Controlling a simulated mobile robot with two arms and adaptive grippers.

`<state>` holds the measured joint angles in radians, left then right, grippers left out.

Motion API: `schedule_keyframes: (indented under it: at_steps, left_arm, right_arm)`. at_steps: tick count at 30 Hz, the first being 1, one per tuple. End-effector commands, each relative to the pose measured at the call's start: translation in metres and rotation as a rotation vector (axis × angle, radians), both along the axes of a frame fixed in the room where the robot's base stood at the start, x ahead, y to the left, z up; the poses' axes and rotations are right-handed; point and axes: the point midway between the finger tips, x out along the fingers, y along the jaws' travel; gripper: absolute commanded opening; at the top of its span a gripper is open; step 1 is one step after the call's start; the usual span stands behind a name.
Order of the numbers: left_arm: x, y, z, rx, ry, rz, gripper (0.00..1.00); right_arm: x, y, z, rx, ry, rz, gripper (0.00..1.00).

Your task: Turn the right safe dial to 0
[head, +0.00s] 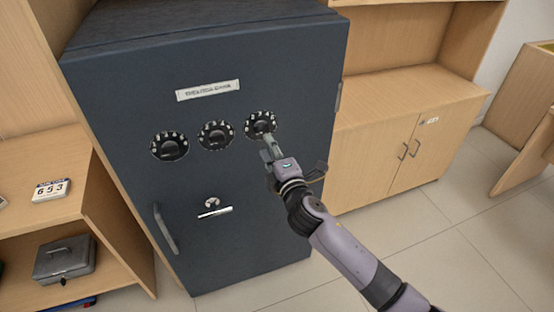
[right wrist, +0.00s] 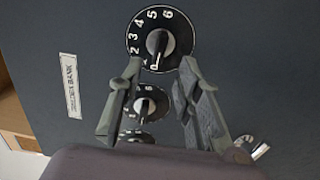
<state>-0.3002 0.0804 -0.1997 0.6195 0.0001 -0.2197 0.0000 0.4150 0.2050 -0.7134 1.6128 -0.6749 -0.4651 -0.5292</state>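The right safe dial (head: 261,125) is a round black dial with white numbers on the dark blue safe (head: 255,75). It is also the top dial (right wrist: 152,18) in the right wrist view, where 2 to 6 can be read around its knob; its exact setting I cannot tell. My right gripper (head: 267,146) is just in front of it, below it in the head view. In the right wrist view the fingers of this gripper (right wrist: 160,66) are spread apart, with the knob's lower end between the tips; contact is not clear. My left gripper is not in view.
The middle dial (head: 216,135) and left dial (head: 169,146) sit beside it. Below are a door handle (head: 166,230) and a small keyhole fitting (head: 213,203). A wooden cabinet (head: 375,145) stands to the right; shelves with a grey cash box (head: 64,259) stand to the left.

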Motion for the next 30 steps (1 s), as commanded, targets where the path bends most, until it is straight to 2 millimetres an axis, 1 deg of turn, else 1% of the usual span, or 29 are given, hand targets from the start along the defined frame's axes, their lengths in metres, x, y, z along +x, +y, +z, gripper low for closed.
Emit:
schedule_keyframes:
  at_steps: [1,3,6,9,14,26,28,29,30]
  left_arm:
    - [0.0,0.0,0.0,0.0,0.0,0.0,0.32]
    - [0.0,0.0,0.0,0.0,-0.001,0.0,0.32]
    - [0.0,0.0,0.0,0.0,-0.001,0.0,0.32]
    - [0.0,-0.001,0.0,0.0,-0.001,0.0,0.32]
    - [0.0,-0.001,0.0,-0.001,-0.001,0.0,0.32]
    - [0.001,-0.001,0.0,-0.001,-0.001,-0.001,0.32]
    - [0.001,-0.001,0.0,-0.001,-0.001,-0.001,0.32]
    - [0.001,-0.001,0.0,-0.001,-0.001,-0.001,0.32]
    - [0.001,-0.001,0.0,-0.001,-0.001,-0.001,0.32]
  right_arm:
    - [-0.011,-0.004,-0.002,-0.001,0.002,0.0,0.32]
    - [-0.023,-0.007,-0.001,0.0,0.001,0.001,0.32]
    - [-0.037,-0.012,-0.001,-0.001,0.002,0.0,0.32]
    - [-0.046,-0.015,-0.001,0.0,0.001,-0.001,0.32]
    - [-0.051,-0.017,0.0,-0.001,0.0,-0.001,0.32]
    - [-0.05,-0.017,0.0,0.0,0.001,-0.001,0.32]
    - [-0.05,-0.018,-0.007,0.004,0.015,-0.005,0.32]
    - [-0.049,-0.02,-0.013,0.007,0.029,-0.009,0.32]
    - [-0.048,-0.024,-0.025,0.017,0.055,-0.017,0.32]
